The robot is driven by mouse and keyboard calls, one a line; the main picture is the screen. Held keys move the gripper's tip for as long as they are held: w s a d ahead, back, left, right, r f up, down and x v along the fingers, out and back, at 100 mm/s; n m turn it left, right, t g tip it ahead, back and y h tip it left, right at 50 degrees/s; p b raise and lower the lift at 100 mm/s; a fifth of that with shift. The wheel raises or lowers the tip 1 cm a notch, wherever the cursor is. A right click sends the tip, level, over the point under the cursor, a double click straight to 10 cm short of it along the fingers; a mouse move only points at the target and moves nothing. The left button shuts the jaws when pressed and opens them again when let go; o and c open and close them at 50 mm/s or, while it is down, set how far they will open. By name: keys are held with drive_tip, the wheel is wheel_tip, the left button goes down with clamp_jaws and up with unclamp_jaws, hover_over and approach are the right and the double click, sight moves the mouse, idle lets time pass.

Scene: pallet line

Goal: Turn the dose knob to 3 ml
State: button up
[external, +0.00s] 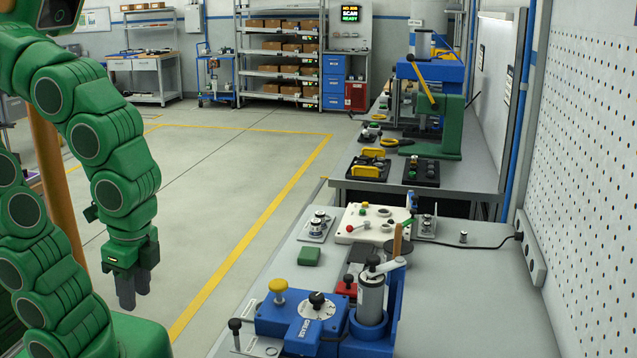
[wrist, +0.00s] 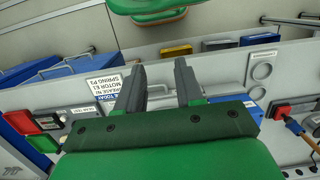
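A blue grease unit (external: 272,321) stands on the near bench, with the word GREASE on its sloped front plate. The dose knob appears to be the black knob (external: 316,299) on a pale dial on top of the unit; its setting is too small to read. My gripper (external: 133,296) hangs fingers down, left of the bench and well apart from the unit. In the wrist view my gripper (wrist: 159,80) shows two dark fingers spread apart with nothing between them. The dose knob cannot be made out in the wrist view.
A green block (external: 308,256) and a white panel (external: 372,223) lie farther back. The bench's right side is mostly clear.

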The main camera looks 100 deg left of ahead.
drive_tip(key=o, duration=0.3)
drive_tip(key=shift+n+t+y, duration=0.5)
drive_tip(key=shift+n, duration=0.1)
drive_tip(key=w+a, duration=0.3)
drive_tip(key=w, duration=0.1)
drive_tip(key=w+a+r, duration=0.1)
drive_tip(key=w+a, duration=0.2)
drive_tip(key=w, duration=0.2)
drive_tip(key=w+a, duration=0.4)
drive_tip(key=shift+w+r, duration=0.25)
drive_tip(key=shift+w, duration=0.15)
drive_tip(key=n+h, duration=0.1)
drive_tip(key=n, duration=0.6)
hover_over(317, 295)
drive_tip(key=shift+d+r+t, duration=0.15)
drive_tip(key=shift+r+t, duration=0.25)
drive_tip(key=shift+f+n, duration=0.2)
drive_tip(key=shift+n, duration=0.1)
drive_tip(key=shift+f, duration=3.75)
drive_tip(key=c, duration=1)
